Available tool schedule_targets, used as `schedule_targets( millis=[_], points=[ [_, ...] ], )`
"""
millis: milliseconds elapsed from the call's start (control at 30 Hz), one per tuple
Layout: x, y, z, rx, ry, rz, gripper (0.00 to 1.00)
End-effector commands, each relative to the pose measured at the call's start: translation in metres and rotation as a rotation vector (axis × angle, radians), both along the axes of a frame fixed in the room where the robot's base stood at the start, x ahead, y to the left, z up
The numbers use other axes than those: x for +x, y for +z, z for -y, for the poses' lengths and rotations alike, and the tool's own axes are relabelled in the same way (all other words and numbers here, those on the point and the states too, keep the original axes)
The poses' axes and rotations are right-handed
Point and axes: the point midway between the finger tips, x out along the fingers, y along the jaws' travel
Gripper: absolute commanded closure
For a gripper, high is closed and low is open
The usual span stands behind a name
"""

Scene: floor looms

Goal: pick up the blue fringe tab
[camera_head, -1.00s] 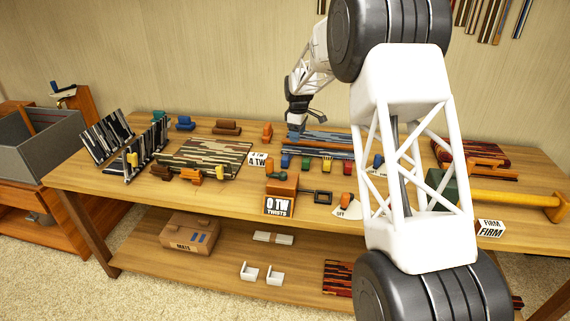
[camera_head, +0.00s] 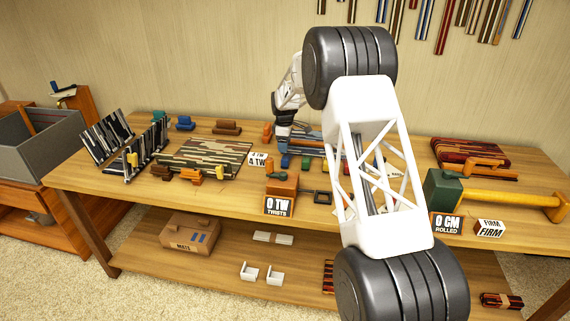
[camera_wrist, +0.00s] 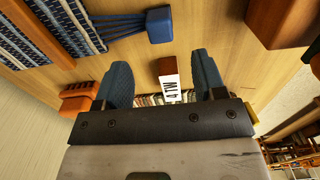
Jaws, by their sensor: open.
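The blue fringe tab (camera_wrist: 160,25) is a small blue block at the end of several dark blue strands in the wrist view. The strands run left to a blue striped mat (camera_wrist: 72,18). My gripper (camera_wrist: 163,66) is open, with its two blue-grey fingers apart and nothing held between them. The tab lies beyond the fingertips, roughly in line with the gap and not touching them. In the head view my gripper (camera_head: 284,142) is over the back middle of the table by the blue mat. Small coloured tabs there are partly hidden by my arm.
A "4 TW" card (camera_wrist: 171,88) on a brown block shows between the fingers. An orange block (camera_wrist: 80,98) is beside the left finger, and a brown block (camera_wrist: 285,20) is at upper right. In the head view a patterned mat (camera_head: 205,155) lies left on the table (camera_head: 130,190).

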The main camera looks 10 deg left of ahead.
Motion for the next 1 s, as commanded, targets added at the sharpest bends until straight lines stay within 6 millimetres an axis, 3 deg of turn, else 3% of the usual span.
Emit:
schedule_targets(
  millis=[300, 767, 1000],
  points=[
    [0.000, -0.022, 0.000, 0.000, 0.000, -0.001, 0.36],
    [0.000, -0.027, 0.001, 0.000, 0.000, -0.001, 0.36],
    [-0.001, -0.048, 0.002, -0.001, -0.001, -0.003, 0.36]
  ],
)
